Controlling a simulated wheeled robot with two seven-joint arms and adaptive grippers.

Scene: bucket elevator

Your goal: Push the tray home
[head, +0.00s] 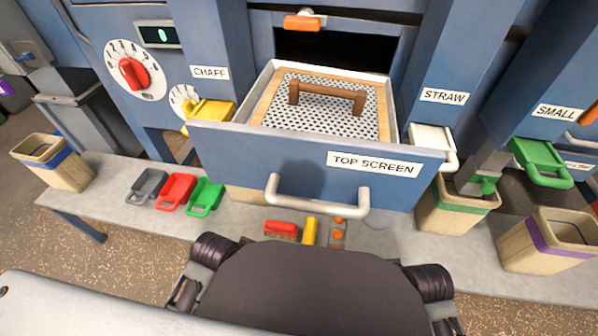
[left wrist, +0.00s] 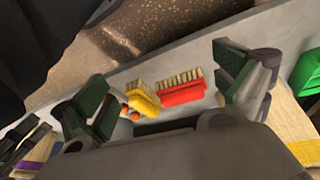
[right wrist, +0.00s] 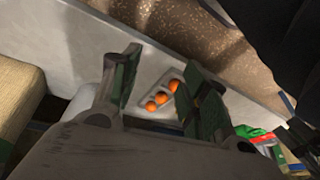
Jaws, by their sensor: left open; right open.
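The tray (head: 270,160) is a blue-fronted drawer labelled TOP SCREEN. In the head view it stands well out of the machine, with a dark opening behind it. Its white bar handle (head: 318,205) is on the front, and nothing grips it. Inside lies a perforated screen (head: 335,118) in a wooden frame with a brown handle. My left gripper (left wrist: 158,68) is open and empty, with brushes beyond its fingers. My right gripper (right wrist: 160,66) is open and empty, with orange balls beyond its fingers. I cannot make out either gripper in the head view.
A red brush (head: 282,230), a yellow brush (head: 309,231) and orange balls (head: 338,235) lie on the grey shelf (head: 110,190) below the tray. Grey, red and green scoops (head: 205,196) are left of them. Bins (head: 458,212) stand right. Yellow (head: 212,110) and white (head: 430,139) chutes flank the tray.

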